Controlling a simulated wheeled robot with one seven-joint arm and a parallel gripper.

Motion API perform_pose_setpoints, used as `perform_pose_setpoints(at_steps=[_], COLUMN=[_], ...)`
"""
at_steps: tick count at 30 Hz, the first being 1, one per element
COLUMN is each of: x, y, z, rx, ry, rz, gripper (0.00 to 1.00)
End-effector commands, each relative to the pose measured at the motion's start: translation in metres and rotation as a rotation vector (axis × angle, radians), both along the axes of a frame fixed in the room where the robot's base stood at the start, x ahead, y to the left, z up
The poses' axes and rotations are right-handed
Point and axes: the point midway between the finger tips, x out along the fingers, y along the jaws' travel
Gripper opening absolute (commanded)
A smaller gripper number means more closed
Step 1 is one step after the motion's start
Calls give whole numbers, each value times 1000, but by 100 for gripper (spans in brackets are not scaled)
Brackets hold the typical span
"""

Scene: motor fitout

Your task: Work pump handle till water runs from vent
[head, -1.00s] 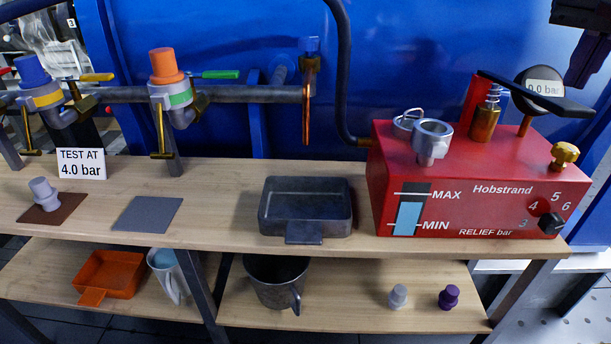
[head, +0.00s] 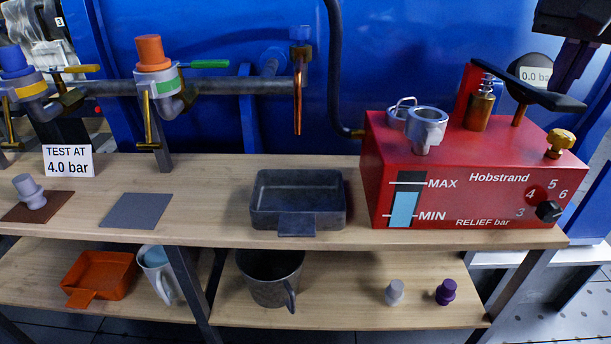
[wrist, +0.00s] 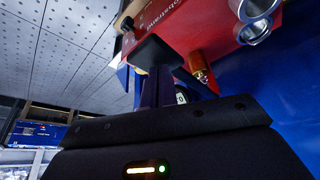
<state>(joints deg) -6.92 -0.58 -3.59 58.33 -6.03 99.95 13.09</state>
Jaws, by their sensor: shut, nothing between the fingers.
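The red pump (head: 385,165) stands at the right of the bench. Its black handle (head: 550,98) slopes down to the right from a red post, past the gauge (head: 536,74), which reads 0.0 bar. My gripper (head: 562,84) is shut and empty, just above the handle's right end. In the wrist view my gripper (wrist: 168,75) has its tips close to the black handle pad (wrist: 157,52); I cannot tell whether they touch. A copper vent pipe (head: 298,105) hangs from a brass fitting above the bench, left of the pump. No water shows at its end.
The pump's level window (head: 404,208) shows blue above MIN. A brass knob (head: 560,140) and relief dial (head: 549,211) are at the pump's right. A grey jug (head: 270,280) stands on the lower shelf.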

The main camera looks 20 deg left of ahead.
Motion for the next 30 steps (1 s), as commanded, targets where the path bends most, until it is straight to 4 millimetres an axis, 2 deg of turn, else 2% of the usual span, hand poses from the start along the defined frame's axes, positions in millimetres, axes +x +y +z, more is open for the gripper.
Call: perform_pose_setpoints(at_steps=[1, 12, 19, 30], x=[1, 6, 5, 0], y=[0, 2, 2, 0], z=[-11, -52, -31, 20], rx=[0, 0, 0, 0], ry=[2, 2, 1, 1], rz=[0, 1, 1, 1], gripper=[0, 0, 0, 0])
